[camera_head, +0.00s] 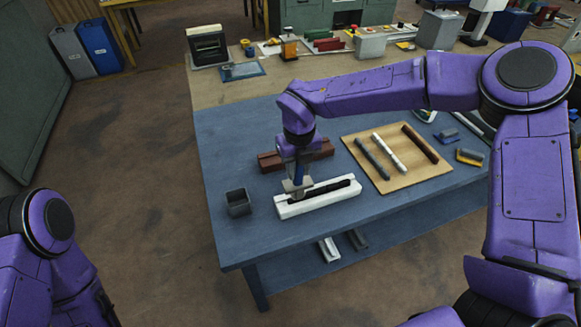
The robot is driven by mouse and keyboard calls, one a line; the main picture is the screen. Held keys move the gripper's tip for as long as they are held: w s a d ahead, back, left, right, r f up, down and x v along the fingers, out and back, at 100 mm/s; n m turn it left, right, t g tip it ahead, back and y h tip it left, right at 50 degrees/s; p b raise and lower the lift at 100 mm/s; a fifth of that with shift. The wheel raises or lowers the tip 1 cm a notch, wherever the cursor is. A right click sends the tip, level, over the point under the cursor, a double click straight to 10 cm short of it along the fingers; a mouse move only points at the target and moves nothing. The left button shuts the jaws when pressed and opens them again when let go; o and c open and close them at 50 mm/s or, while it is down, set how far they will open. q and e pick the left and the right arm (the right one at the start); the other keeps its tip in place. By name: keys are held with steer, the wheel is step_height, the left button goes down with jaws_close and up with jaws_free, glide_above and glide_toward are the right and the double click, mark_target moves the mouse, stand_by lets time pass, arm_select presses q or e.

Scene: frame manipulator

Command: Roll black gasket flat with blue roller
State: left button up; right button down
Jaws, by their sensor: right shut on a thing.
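A white frame block (340,197) lies on the blue table, with the black gasket (326,192) as a dark strip along its top channel. My right gripper (297,184) points down over the left end of the white frame. It is shut on the blue roller (299,170), of which only a small dark blue part shows between the fingers. The roller's lower end is at or just above the gasket's left end; I cannot tell whether they touch. My left arm shows at the lower left, but its gripper is outside the view.
A dark red block (268,161) lies just behind the white frame. A small grey open box (238,202) stands to its left. A wooden board (425,172) with grey, white and brown strips lies to the right. The table's front left is clear.

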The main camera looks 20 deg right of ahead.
steer(key=shift+d, duration=0.6)
steer(key=shift+w+d+p, duration=0.1)
steer(key=shift+d+p, duration=0.55)
steer(key=shift+d, duration=0.25)
steer(key=d+p, duration=0.3)
steer(key=d, duration=0.4)
steer(key=shift+w+d, duration=0.15)
steer(key=shift+d, duration=0.05)
